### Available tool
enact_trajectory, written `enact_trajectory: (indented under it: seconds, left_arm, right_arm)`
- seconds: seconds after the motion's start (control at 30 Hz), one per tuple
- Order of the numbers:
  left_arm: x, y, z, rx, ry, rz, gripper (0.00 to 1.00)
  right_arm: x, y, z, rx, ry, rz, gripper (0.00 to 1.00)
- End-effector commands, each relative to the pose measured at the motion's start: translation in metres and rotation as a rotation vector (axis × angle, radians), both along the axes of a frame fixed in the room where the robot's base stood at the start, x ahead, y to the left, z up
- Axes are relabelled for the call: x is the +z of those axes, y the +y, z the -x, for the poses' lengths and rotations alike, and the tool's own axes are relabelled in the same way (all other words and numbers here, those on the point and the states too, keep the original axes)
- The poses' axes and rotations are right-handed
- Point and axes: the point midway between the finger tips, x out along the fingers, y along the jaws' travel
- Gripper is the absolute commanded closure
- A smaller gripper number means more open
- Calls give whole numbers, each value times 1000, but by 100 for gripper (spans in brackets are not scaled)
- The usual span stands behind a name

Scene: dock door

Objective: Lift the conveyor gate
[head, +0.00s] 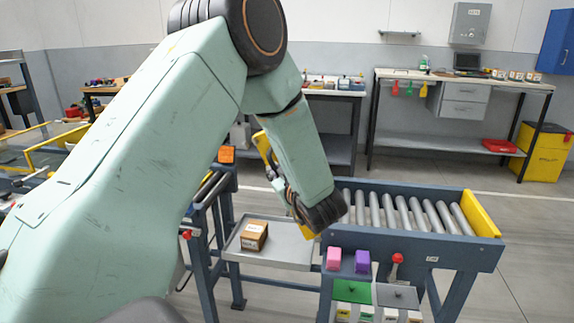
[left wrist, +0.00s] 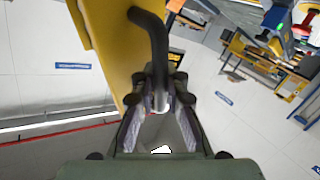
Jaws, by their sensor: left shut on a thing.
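The conveyor gate is a yellow panel (head: 264,148) that shows in the head view in part behind my left forearm, in the gap between the two conveyor parts. It stands steeply upright there, and my arm hides much of it. In the left wrist view the yellow panel (left wrist: 107,35) fills the top, with a dark bent handle (left wrist: 155,40) on it. My left gripper (left wrist: 160,98) is shut on this handle, with a finger on each side. In the head view the left gripper (head: 280,188) is small and partly hidden beside the gate. My right gripper is not in view.
The roller conveyor (head: 485,255) with a yellow end plate stands to the right. A grey tray (head: 290,250) holds a cardboard box (head: 254,235). A pink block (head: 334,258), a purple block (head: 362,262) and a red knob (head: 397,259) are at the conveyor's front. Open floor lies behind.

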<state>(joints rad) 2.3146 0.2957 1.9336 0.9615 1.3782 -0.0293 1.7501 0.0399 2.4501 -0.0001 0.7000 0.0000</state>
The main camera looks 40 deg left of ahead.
Motion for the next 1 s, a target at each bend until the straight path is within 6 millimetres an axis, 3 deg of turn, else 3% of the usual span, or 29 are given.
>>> enact_trajectory:
  seconds: [0.33,0.37,0.5,1.0]
  left_arm:
    - [-5,1,4,2,1,16,100]
    - [-5,1,4,2,2,15,88]
    - [-5,1,3,3,1,14,78]
    - [-2,-1,3,1,-3,11,78]
  right_arm:
    - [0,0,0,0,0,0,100]
    - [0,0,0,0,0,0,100]
    - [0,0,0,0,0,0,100]
    - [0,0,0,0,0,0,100]
